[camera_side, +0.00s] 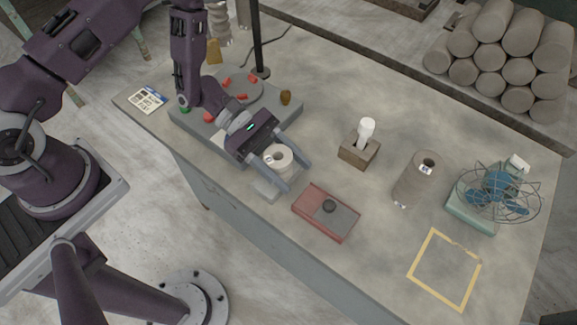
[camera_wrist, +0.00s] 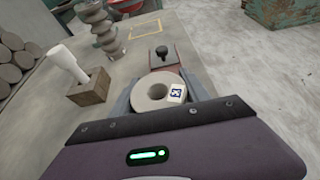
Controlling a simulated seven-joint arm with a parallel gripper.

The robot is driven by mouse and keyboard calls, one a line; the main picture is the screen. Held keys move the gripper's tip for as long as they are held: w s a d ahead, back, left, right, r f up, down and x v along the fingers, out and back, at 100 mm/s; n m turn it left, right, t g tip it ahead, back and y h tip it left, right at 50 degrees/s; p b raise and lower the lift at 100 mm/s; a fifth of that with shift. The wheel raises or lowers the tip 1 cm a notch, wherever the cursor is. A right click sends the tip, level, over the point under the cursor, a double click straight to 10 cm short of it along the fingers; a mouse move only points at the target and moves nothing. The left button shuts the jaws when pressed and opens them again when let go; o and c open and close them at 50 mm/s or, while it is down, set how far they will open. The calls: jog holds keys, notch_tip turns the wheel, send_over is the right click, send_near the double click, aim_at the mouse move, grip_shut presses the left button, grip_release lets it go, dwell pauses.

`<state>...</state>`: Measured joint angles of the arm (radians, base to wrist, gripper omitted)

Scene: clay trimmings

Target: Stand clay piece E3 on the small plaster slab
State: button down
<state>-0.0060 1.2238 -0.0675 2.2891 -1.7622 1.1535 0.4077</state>
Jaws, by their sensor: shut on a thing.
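My gripper (camera_side: 283,172) is shut on a pale, short, ring-shaped clay piece (camera_side: 279,157) with a hole in its top. It stands upright between the two fingers. In the wrist view the clay piece (camera_wrist: 153,90) has a small white label with dark characters, turned sideways, which look like E3.
A red-and-grey tray (camera_side: 312,208) with a black knob lies right of my gripper. Beyond are a wooden block (camera_side: 359,153) holding a white tool, a tall labelled clay cylinder (camera_side: 415,182) and a wire-caged fan (camera_side: 497,190). A grey board (camera_side: 288,108) with orange bits lies behind.

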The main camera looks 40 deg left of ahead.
jog(key=c, duration=0.5)
grip_release()
jog(key=shift+f, duration=0.15)
